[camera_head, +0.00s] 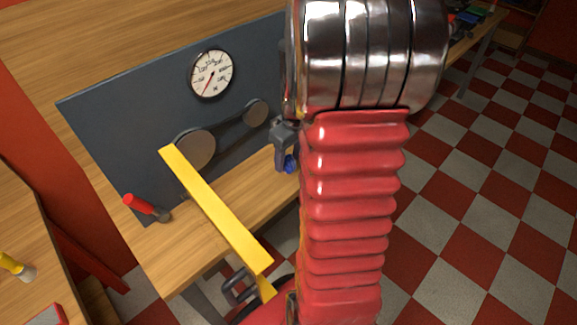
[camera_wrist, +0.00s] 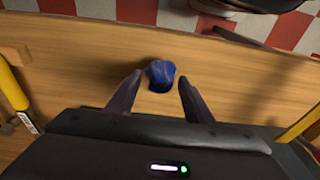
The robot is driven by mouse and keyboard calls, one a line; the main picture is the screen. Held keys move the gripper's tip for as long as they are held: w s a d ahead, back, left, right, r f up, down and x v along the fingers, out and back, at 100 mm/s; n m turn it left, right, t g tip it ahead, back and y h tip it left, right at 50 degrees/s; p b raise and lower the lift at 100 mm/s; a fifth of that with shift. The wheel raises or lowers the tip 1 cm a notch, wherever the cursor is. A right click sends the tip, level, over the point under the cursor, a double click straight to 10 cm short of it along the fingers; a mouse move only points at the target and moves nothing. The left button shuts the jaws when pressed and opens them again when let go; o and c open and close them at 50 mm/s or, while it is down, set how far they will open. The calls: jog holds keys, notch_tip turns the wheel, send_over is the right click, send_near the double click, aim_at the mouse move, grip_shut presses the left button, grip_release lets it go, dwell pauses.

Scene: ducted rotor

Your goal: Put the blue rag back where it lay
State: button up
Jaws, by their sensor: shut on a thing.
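The blue rag (camera_wrist: 160,75) is a small crumpled lump between my fingertips in the wrist view. In the head view a bit of the rag (camera_head: 291,164) shows at the tip of my gripper (camera_head: 284,162), just left of my red arm. My gripper (camera_wrist: 159,84) is shut on the rag, with one finger on each side of it. The rag is over the wooden bench top (camera_head: 255,198). I cannot tell whether it touches the wood.
A yellow bar (camera_head: 215,205) slants across the bench. A red-handled tool (camera_head: 140,204) lies at its left. Bare wood surrounds the rag.

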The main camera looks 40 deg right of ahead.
aim_at(288, 165)
jog(key=shift+f, duration=1.85)
jog(key=o, duration=0.9)
jog(key=shift+r, duration=0.1)
jog(key=r, duration=0.3)
jog(key=s+r, duration=0.1)
jog(key=r, duration=0.7)
jog(key=shift+s, duration=0.3)
jog(key=shift+s+r, duration=0.1)
jog(key=shift+r, duration=0.25)
